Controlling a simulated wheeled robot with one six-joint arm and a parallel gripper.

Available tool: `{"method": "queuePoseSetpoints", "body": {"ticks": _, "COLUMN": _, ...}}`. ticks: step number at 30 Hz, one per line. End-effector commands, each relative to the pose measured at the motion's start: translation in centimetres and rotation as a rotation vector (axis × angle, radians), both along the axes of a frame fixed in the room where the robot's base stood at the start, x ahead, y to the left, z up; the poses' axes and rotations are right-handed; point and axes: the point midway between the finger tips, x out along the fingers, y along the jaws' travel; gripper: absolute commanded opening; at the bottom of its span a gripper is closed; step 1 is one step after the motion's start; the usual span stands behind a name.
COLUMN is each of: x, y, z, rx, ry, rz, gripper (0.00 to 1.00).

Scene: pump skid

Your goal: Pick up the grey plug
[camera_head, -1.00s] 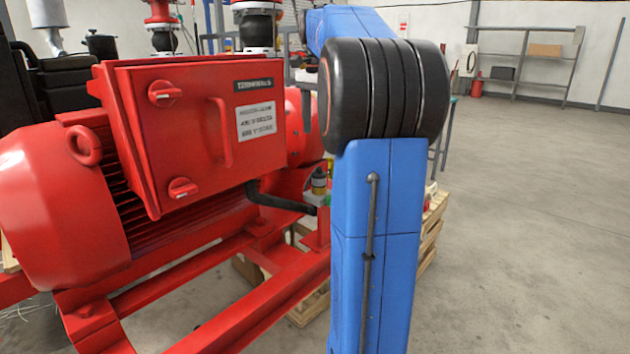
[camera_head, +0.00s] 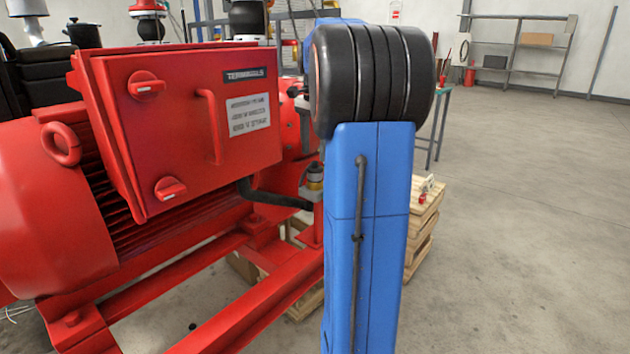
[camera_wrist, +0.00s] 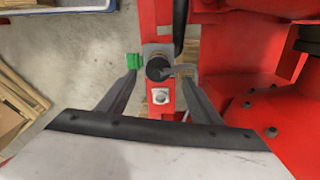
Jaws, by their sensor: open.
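In the wrist view a dark grey round-topped part (camera_wrist: 157,69) stands on a grey bracket on the red beam, with a short grey arm on its right. I cannot tell for sure whether this is the grey plug. My gripper (camera_wrist: 158,76) is open; its two dark fingers reach to either side of the round part, and no contact shows. In the head view a small dark part with a yellow band (camera_head: 315,178) stands on the bracket beside my arm. My gripper is hidden there.
A small green block (camera_wrist: 132,61) sits left of the round part, by the left finger. A bright square fitting (camera_wrist: 160,96) lies below it on the beam. The red motor's terminal box (camera_head: 185,120) stands at left. A wooden pallet stack (camera_head: 425,215) is behind my arm. Floor at right is clear.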

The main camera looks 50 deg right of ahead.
Motion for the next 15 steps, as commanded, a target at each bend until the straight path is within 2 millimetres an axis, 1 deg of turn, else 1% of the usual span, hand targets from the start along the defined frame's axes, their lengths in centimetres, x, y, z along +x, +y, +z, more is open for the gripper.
{"method": "queuePoseSetpoints", "body": {"ticks": 3, "x": 0.0, "y": 0.0, "z": -1.0, "rx": 0.0, "ry": 0.001, "rz": 0.0, "gripper": 0.59}}
{"method": "queuePoseSetpoints", "body": {"ticks": 8, "x": -0.1, "y": 0.1, "z": -1.8, "rx": 0.0, "ry": 0.0, "rz": 0.0, "gripper": 0.59}}
{"method": "queuePoseSetpoints", "body": {"ticks": 15, "x": -0.3, "y": 0.4, "z": -4.9, "rx": 0.001, "ry": 0.001, "rz": 0.0, "gripper": 0.59}}
